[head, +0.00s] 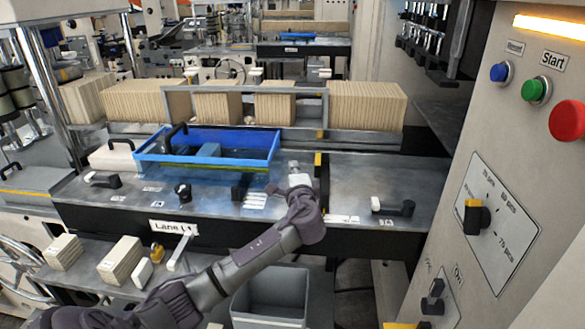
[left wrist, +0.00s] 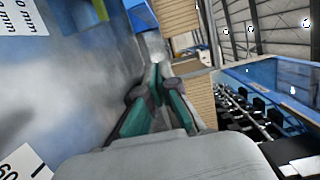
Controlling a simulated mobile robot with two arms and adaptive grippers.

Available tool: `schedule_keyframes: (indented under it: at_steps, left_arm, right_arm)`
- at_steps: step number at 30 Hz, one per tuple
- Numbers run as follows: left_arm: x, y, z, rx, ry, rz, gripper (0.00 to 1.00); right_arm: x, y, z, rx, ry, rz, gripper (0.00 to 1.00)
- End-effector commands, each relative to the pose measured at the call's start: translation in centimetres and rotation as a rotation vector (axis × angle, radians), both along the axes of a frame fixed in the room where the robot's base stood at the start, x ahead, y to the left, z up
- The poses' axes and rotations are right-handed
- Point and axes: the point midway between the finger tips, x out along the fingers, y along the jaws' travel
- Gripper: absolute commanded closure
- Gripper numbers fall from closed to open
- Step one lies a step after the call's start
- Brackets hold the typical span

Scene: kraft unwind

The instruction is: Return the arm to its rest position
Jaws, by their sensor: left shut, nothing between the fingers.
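My left arm (head: 245,262) reaches in from the lower left of the head view. Its gripper (head: 298,178) is over the grey metal deck, to the right of the blue tray, and looks small and partly hidden by the wrist. In the left wrist view the gripper's two dark and green fingers (left wrist: 158,80) come together at the tips, with nothing seen between them. My right gripper is in neither view.
The blue tray (head: 270,146) sits on the deck (head: 345,170). Black knobs and levers (head: 393,207) stand on it. Stacked brown sheets (head: 367,104) line the back. A control panel (head: 515,170) with buttons rises at right. A grey bin (head: 270,312) stands below.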

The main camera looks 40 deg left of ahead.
Motion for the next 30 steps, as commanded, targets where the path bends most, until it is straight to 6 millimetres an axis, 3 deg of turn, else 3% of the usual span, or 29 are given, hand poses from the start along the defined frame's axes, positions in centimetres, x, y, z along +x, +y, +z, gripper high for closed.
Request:
schedule_keyframes:
  at_steps: [10,19,22,26,30]
  left_arm:
    - [-3.9,-4.1,-0.2,-0.001,-0.001,-0.003,1.0]
    - [-4.6,-4.7,0.0,-0.001,0.001,0.0,1.0]
    - [-4.9,-5.0,-0.8,-0.023,0.008,-0.006,1.0]
    - [-6.8,-6.8,-5.1,-0.164,0.055,-0.029,1.0]
    - [-11.9,-10.5,-12.8,-0.459,0.151,-0.044,1.0]
  right_arm:
    - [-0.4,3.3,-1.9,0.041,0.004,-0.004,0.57]
    - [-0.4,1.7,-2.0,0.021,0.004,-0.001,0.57]
    - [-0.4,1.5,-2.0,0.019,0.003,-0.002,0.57]
    - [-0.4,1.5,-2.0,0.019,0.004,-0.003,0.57]
    - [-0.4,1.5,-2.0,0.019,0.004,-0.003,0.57]
